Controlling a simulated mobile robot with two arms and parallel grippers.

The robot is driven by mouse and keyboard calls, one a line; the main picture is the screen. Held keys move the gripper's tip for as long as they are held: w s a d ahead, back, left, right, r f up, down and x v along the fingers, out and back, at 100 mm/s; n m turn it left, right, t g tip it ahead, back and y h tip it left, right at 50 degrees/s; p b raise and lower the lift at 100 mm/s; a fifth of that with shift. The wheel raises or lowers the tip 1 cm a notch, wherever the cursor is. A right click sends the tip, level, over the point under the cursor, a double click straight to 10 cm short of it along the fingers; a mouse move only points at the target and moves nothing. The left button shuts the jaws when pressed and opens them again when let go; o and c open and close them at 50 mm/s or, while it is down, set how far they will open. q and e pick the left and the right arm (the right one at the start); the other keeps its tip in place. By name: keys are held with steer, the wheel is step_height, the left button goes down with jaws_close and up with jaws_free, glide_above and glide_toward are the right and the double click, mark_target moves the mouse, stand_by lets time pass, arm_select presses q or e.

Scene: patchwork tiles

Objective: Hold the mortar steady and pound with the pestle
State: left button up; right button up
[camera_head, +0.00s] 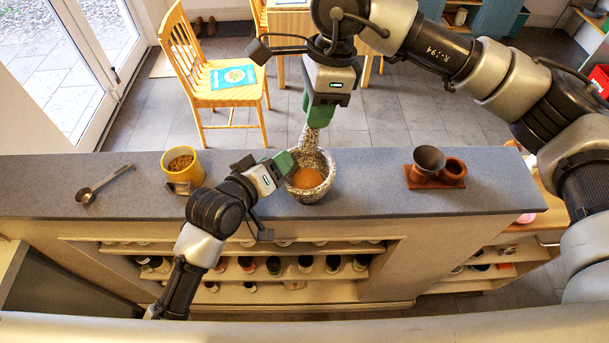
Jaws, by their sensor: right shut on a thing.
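The speckled grey stone mortar (327,186) stands on the grey counter, with orange-brown powder (307,178) inside. My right gripper (318,118) is above the mortar's back side, shut on the grey stone pestle (309,138). The pestle points down, with its lower end at the back of the mortar's opening; whether it touches the inside cannot be told. My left gripper (285,162) is at the mortar's left rim. Its fingertips overlap the rim, and I cannot tell whether they are closed on it.
A yellow cup (197,174) of brown grains and a metal scoop (103,184) are on the counter's left part. A brown funnel (430,158) and small pot (454,168) stand on a wooden board (449,184) to the right. Counter between mortar and board is clear.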

arm_select(q)
steer(key=shift+a+r, duration=0.1)
steer(key=shift+a, duration=0.1)
stand_by(0.3)
arm_select(e)
steer(key=shift+s+a+r, duration=0.1)
steer(key=shift+s+a, duration=0.05)
arm_select(q)
steer(key=v, duration=1.2)
